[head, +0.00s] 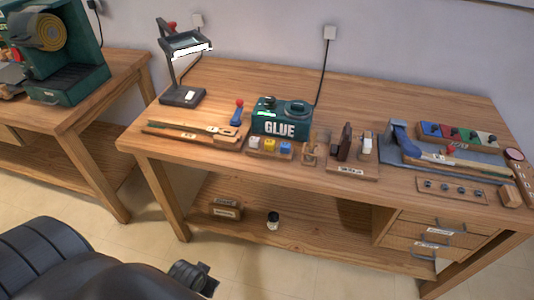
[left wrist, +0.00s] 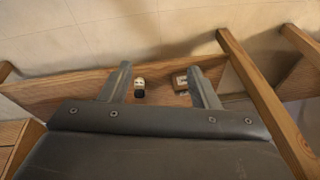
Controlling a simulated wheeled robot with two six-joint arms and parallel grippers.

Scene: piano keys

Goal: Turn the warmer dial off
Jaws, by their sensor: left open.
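The glue warmer is a dark green box (head: 281,119) with "GLUE" in white on its front, on the middle of the workbench. A dark round part (head: 297,107) and a smaller knob-like part (head: 268,101) show on its top; which is the dial, and its setting, are too small to tell. My left gripper (left wrist: 160,86) is open and empty in the left wrist view, its two fingers apart above the lower shelf. In the head view my left arm is at the lower left, in front of the bench and well away from the warmer. My right gripper is not in view.
Coloured blocks (head: 270,147) sit in front of the warmer. A blue-handled tool with a red tip (head: 237,112) and a lamp (head: 183,95) stand left of it. A wooden stand (head: 352,168) is to the right. A small jar (head: 273,220) stands on the lower shelf.

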